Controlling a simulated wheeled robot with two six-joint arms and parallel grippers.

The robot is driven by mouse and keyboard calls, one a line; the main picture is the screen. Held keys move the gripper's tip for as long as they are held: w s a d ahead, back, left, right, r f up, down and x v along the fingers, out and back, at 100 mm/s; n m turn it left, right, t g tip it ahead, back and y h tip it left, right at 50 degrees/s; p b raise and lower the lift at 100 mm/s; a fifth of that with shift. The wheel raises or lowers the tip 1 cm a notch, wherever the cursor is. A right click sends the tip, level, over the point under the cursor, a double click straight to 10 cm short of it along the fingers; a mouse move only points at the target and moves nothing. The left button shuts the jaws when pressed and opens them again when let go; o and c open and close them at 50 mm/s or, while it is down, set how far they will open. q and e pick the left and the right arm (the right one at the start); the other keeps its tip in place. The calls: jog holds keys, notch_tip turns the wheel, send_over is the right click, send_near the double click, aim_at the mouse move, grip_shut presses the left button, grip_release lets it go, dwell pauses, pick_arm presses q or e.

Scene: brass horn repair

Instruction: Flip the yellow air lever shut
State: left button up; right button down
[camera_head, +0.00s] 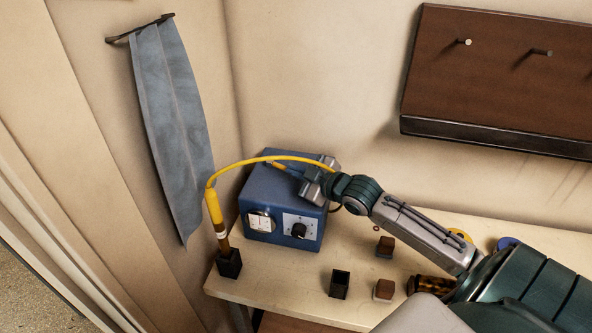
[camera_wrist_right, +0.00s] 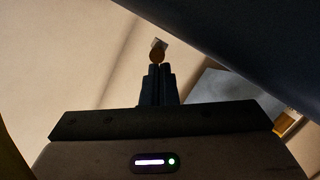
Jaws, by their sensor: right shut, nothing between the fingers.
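My right gripper (camera_head: 289,170) reaches in from the right over the blue box (camera_head: 275,192). Its fingers are shut and point left across the box top. A small orange-yellow piece (camera_head: 278,165), possibly the air lever, shows at the fingertips. In the right wrist view, the shut fingers (camera_wrist_right: 158,72) have a rounded orange-brown piece with a pale end (camera_wrist_right: 158,50) just beyond their tips. I cannot tell whether they touch it, or which way the lever is set. My left gripper is not in view.
A yellow hose (camera_head: 250,160) arches over the box to a yellow-handled torch (camera_head: 214,207) upright in a black holder (camera_head: 229,262). Small dark blocks and an open black cup (camera_head: 340,284) stand on the bench (camera_head: 285,280). A grey cloth (camera_head: 172,120) hangs on the wall.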

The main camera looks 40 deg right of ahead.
jog(key=shift+w+d+f+b, duration=0.1)
jog(key=shift+w+d+b, duration=0.15)
jog(key=shift+d+b, duration=0.35)
jog(key=shift+w+d+f+b, duration=0.1)
jog(key=shift+w+d+b, duration=0.15)
jog(key=shift+d, duration=0.55)
jog(key=shift+w+d+r, duration=0.15)
jog(key=shift+d, duration=0.15)
jog(key=shift+r, duration=0.15)
